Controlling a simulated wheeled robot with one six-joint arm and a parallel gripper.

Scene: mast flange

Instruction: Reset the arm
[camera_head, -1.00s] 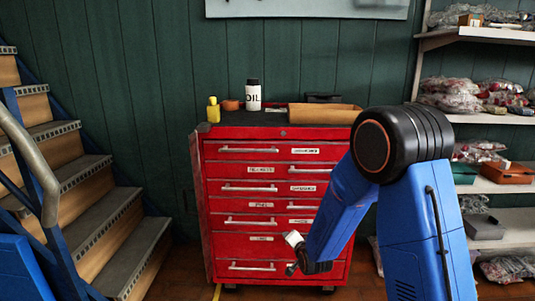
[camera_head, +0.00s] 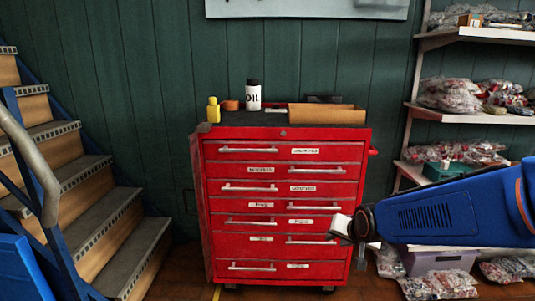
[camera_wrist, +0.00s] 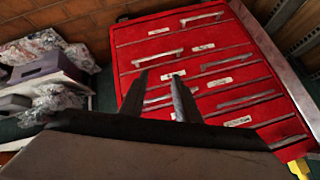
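My gripper (camera_wrist: 160,76) shows in the wrist view with its two dark fingers apart and nothing between them. The red cabinet's drawer fronts show beyond and between the fingers. In the head view my gripper (camera_head: 341,227) is at the right side of the red tool cabinet (camera_head: 282,205), overlapping its lower drawers in the picture. The finger detail there is too small to tell. My blue arm (camera_head: 440,215) reaches in from the right edge, lying nearly level. The gap between gripper and cabinet cannot be judged exactly.
An oil bottle (camera_head: 253,96), a yellow bottle (camera_head: 213,110) and an open cardboard box (camera_head: 327,114) stand on the cabinet. Shelves with bagged parts (camera_head: 455,95) are at the right. Stairs (camera_head: 95,170) rise at the left. Floor between stairs and cabinet is clear.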

